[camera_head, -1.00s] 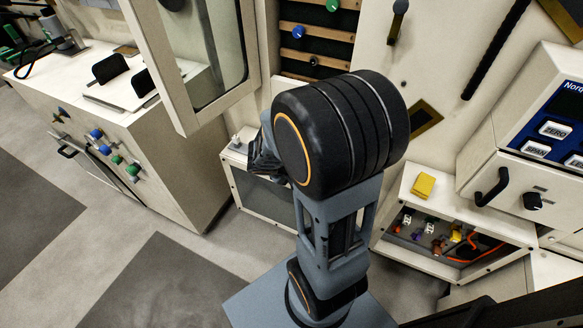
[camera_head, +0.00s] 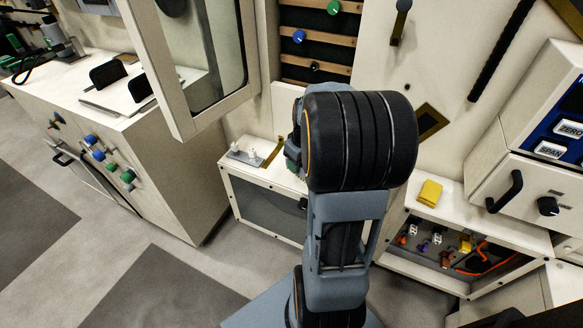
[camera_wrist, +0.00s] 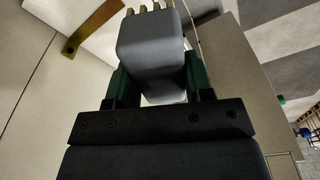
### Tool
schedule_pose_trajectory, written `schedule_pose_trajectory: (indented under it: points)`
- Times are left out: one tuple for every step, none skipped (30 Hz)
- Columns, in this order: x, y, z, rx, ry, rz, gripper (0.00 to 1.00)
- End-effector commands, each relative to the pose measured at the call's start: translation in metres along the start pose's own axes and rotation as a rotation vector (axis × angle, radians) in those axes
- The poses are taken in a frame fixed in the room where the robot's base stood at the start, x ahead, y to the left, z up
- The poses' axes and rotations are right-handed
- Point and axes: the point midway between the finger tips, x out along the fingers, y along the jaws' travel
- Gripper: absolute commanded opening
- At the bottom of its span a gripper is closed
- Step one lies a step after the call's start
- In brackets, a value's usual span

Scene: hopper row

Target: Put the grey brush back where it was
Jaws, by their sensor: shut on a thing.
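The grey brush (camera_wrist: 150,48) is a rounded grey block with brass-coloured prongs at its far end, seen in the wrist view. My gripper (camera_wrist: 152,82) has green fingers, one on each side of the brush, and is shut on it. In the head view my gripper (camera_head: 293,150) is mostly hidden behind my dark arm joint, and the brush cannot be made out there. It is over or near the top of a low white cabinet (camera_head: 262,180). I cannot tell the exact height of the brush above any surface.
A brass strip (camera_head: 273,152) and small white fittings (camera_head: 243,152) are on the low cabinet's top. A glazed door (camera_head: 217,60) stands open above it. A yellow block (camera_head: 429,192) sits on an open-fronted box at the right. Knobs (camera_head: 98,155) stick out from the left cabinet.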

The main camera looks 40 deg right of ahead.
Motion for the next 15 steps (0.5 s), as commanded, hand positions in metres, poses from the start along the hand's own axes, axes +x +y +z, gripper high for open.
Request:
schedule_pose_trajectory:
  points:
    - [0.01,0.006,-0.011,-0.002,-0.003,-0.002,0.21]
    - [0.015,0.009,-0.017,-0.002,-0.003,-0.002,0.21]
    - [0.02,0.014,-0.026,-0.002,-0.003,-0.002,0.21]
    - [0.025,0.018,-0.033,-0.002,-0.003,-0.002,0.21]
    - [0.029,0.021,-0.039,-0.001,-0.003,-0.001,0.21]
    - [0.034,0.026,-0.047,-0.001,-0.003,-0.001,0.21]
    - [0.039,0.029,-0.052,-0.002,-0.003,-0.001,0.21]
    - [0.046,0.031,-0.054,-0.001,-0.005,-0.002,0.21]
    - [0.054,0.034,-0.059,-0.001,-0.004,-0.001,0.21]
    - [0.06,0.035,-0.062,-0.001,-0.004,-0.001,0.21]
    - [0.064,0.037,-0.065,-0.001,-0.003,0.0,0.21]
    - [0.07,0.04,-0.068,-0.001,-0.003,0.0,0.21]
    - [0.074,0.041,-0.07,-0.001,-0.003,0.0,0.21]
    - [0.077,0.042,-0.072,-0.001,-0.003,0.0,0.21]
    - [0.081,0.044,-0.075,-0.001,-0.002,0.001,0.21]
